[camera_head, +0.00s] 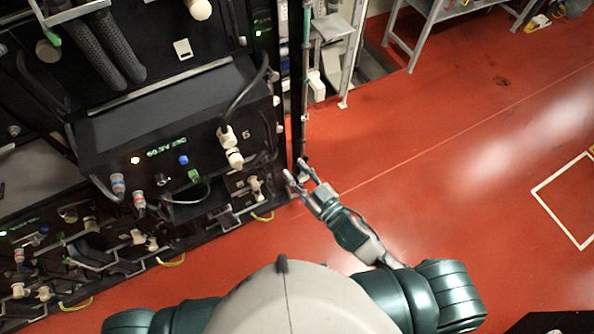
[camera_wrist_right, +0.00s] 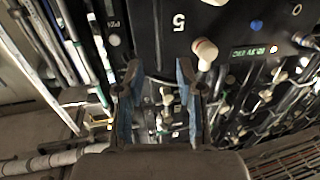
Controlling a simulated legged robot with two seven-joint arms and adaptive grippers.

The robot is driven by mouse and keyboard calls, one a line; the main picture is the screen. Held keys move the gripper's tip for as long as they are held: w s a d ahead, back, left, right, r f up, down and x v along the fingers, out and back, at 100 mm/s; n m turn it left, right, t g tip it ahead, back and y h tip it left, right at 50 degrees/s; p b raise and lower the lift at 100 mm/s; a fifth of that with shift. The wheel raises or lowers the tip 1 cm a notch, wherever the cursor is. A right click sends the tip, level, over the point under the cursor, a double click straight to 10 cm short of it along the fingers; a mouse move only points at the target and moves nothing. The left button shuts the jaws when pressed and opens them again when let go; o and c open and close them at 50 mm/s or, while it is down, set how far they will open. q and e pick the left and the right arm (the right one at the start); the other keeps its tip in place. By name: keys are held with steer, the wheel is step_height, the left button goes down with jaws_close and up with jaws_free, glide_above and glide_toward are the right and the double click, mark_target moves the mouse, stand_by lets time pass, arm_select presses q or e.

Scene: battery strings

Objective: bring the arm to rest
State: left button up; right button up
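My right gripper (camera_head: 305,180) is beside the right edge of the black battery rack, over the red floor. Its two fingers are spread apart, and nothing shows between them. In the right wrist view the gripper (camera_wrist_right: 158,95) has its blue-padded fingers apart, with the rack front behind the gap. My right arm (camera_head: 355,235) reaches forward from my shoulder. My left gripper is not in view; only a dark green part of my left arm shows at the bottom left.
The battery module (camera_head: 180,125) has a lit display, cream connectors (camera_head: 230,145) and cables on its front. A dark upright post (camera_head: 303,90) stands by the rack's right side. A metal table (camera_head: 440,15) is at the back. Red floor (camera_head: 450,160) to the right is clear.

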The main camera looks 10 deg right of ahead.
steer(key=shift+a, duration=0.1)
stand_by(0.3)
steer(key=w+d+f+g+h, duration=0.1)
steer(key=w+d+f+h, duration=0.1)
steer(key=f, duration=0.8)
steer(key=w+d+f+g+h, duration=0.2)
steer(key=w+d+f, duration=0.1)
steer(key=f, duration=0.7)
steer(key=s+d+f+m+g+h, duration=0.1)
steer(key=s+d+f+g, duration=0.15)
steer(key=f, duration=0.75)
steer(key=s+d+f+m+g+h, duration=0.15)
steer(key=d+f, duration=0.25)
steer(key=f, duration=0.6)
steer(key=s+d+f+g+h, duration=0.1)
steer(key=s+d+f+g, duration=0.15)
steer(key=s+f, duration=0.5)
steer(key=s+d+f+g+h, duration=0.1)
steer(key=s+d+f, duration=0.2)
steer(key=s+f, duration=0.45)
steer(key=s+f+g, duration=0.2)
steer(key=s+f, duration=0.2)
steer(key=s, duration=0.6)
steer(key=s+d+f+g, duration=0.1)
steer(key=s+f, duration=0.4)
steer(key=s, duration=0.5)
steer(key=shift+s+m+g, duration=0.25)
steer(key=shift+m+g, duration=0.2)
steer(key=shift+g, duration=0.2)
